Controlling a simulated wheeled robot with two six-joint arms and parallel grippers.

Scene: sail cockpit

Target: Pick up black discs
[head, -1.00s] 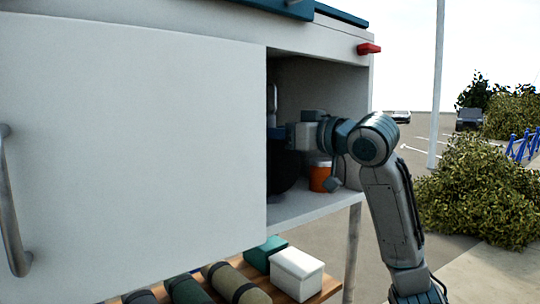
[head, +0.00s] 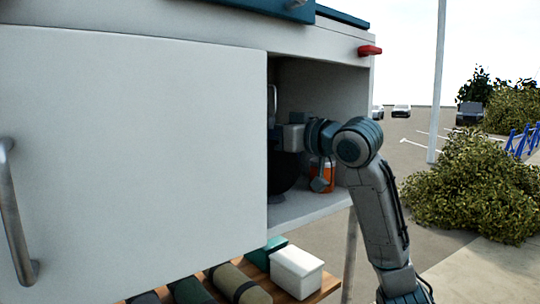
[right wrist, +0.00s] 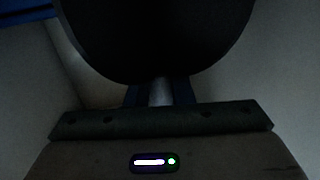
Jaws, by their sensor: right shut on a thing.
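A large black disc (head: 284,172) stands upright inside the open right part of the cabinet, its left part hidden behind the white door panel. In the right wrist view the black disc (right wrist: 155,40) fills the upper middle, its rounded lower edge close to my fingers. My right gripper (right wrist: 160,93) is shut on a short grey piece that meets the disc's lower edge. In the head view the right fingertips are mostly hidden at the door's edge, just above the disc. My left gripper is not in view.
The white door panel (head: 130,150) covers the cabinet's left side. An orange container (head: 323,176) with a pale lid stands right of the disc, partly behind my arm. A white box (head: 297,272) and rolled bundles lie on the wooden shelf below.

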